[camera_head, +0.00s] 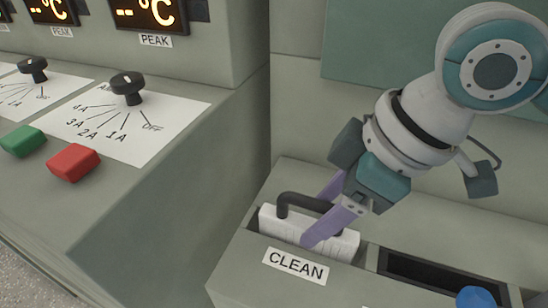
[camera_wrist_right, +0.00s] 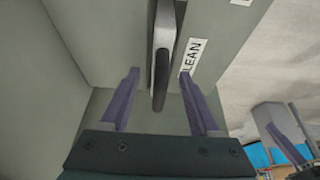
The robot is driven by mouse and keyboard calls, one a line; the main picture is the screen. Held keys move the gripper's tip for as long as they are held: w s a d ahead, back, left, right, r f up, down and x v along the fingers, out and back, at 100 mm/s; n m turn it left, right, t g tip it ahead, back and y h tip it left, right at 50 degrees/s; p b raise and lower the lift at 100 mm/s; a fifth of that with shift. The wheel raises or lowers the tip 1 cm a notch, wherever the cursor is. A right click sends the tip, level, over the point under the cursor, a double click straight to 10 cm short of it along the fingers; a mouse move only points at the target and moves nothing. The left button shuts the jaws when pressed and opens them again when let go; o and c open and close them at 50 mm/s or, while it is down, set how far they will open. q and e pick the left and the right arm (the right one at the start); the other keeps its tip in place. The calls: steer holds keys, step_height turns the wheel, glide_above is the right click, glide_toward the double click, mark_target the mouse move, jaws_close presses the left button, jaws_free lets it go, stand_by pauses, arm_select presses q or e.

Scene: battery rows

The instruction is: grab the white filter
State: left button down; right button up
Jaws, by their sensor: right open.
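The white filter (camera_head: 345,243) sits upright in the left slot of a grey bin, behind the CLEAN label, with its black handle (camera_head: 300,201) on top. In the right wrist view, the filter (camera_wrist_right: 164,20) is a pale strip and its dark handle (camera_wrist_right: 160,82) points between my fingers. My right gripper (camera_head: 312,221) is open, with one purple finger on each side of the filter and handle. In the wrist view, gaps show between the handle and both fingers. A purple finger-like piece at the wrist view's lower right may be my left gripper (camera_wrist_right: 284,143); its jaws are unclear.
The grey bin (camera_head: 232,272) has a dark, empty-looking slot (camera_head: 425,275) to the right. A blue rounded thing (camera_head: 475,297) shows at the bottom edge. A control panel with a red button (camera_head: 73,162), green button (camera_head: 23,141) and black knobs stands left.

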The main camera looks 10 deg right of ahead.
steer(key=shift+x, duration=1.1)
jaws_close()
stand_by(0.6)
